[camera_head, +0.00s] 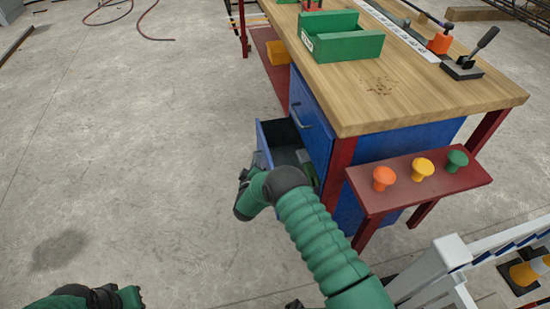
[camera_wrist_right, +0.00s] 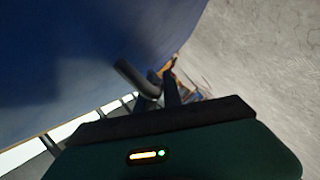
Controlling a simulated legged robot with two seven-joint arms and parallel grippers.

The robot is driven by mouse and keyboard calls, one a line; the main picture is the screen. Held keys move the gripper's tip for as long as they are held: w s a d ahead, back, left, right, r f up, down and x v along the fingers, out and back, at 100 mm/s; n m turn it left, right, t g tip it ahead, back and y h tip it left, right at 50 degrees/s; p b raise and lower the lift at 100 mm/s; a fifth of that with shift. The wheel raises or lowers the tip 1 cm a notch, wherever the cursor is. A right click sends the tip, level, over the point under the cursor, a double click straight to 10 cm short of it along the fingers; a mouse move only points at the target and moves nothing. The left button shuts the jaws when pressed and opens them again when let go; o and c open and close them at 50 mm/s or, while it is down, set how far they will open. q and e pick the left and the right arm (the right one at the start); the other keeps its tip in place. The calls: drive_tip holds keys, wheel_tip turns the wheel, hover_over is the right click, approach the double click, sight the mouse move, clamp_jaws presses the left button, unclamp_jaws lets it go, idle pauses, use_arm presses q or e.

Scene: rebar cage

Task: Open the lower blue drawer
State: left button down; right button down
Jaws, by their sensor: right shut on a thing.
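The lower blue drawer (camera_head: 263,146) is pulled out from the blue cabinet under the workbench, and its dark inside shows. My right arm reaches across to its front, and my wrist hides part of the drawer. In the right wrist view, my right gripper (camera_wrist_right: 167,88) is shut on the drawer's dark bar handle (camera_wrist_right: 136,78), beside the blue drawer face (camera_wrist_right: 75,60). The upper blue drawer (camera_head: 311,120) is shut, with its handle showing. At the bottom left is a green and black part of my left arm; its gripper does not show.
The wooden workbench (camera_head: 440,98) holds a green bin (camera_head: 345,46) and a lever device (camera_head: 463,68). A red side shelf (camera_head: 440,190) with orange, yellow and green knobs juts out near my right arm. A white railing (camera_head: 450,252) stands at lower right. The floor left of the drawer is clear.

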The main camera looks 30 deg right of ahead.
drive_tip(key=w+a+b, duration=0.2)
drive_tip(key=a, duration=0.6)
drive_tip(key=w+a+b, duration=0.1)
drive_tip(key=a+b, duration=0.2)
drive_tip(key=a, duration=0.6)
drive_tip(key=shift+w+f, duration=0.25)
drive_tip(key=shift+w, duration=0.15)
drive_tip(key=shift+a, duration=0.1)
drive_tip(key=c, duration=1.8)
unclamp_jaws()
drive_tip(key=shift+o, duration=0.2)
drive_tip(key=shift+w, duration=0.1)
drive_tip(key=shift+r, duration=0.1)
drive_tip(key=shift+r, duration=0.1)
